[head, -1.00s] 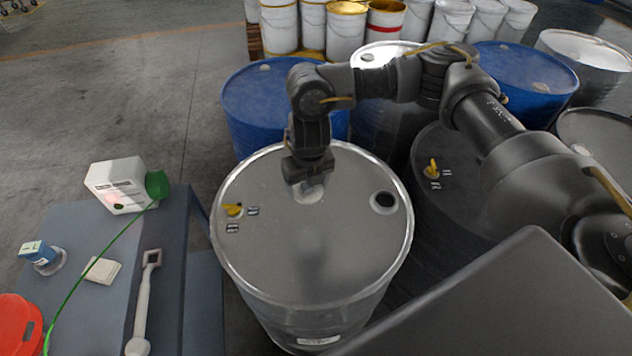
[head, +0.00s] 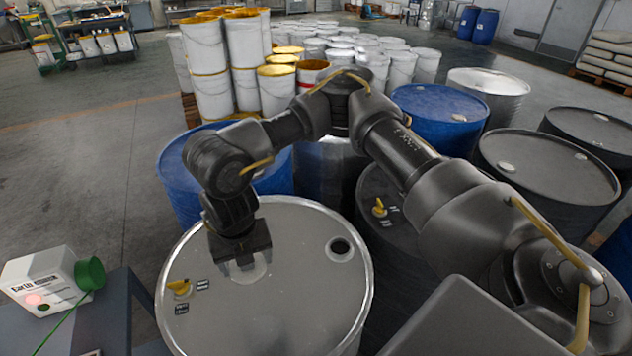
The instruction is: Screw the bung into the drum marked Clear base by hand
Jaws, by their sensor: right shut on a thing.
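A grey steel drum (head: 290,300) with a pale rim stands in front of me, its lower part out of view. Its lid has an open round bung hole (head: 340,248) at the right and a yellow fitting (head: 179,287) with small dark tags at the left. The tags are too small to read. My right gripper (head: 242,264) points down over the back left part of the lid, left of the hole. It is shut on a small pale thing, probably the bung (head: 259,272), mostly hidden by the fingers. I cannot tell whether this touches the lid. My left gripper is out of view.
A dark drum with a yellow fitting (head: 379,207) stands close at the right, partly behind my arm. Blue drums (head: 178,185) (head: 441,112) stand behind. A bench (head: 108,318) with a white green-capped container (head: 42,281) is at the left. White pails (head: 208,97) stand farther back.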

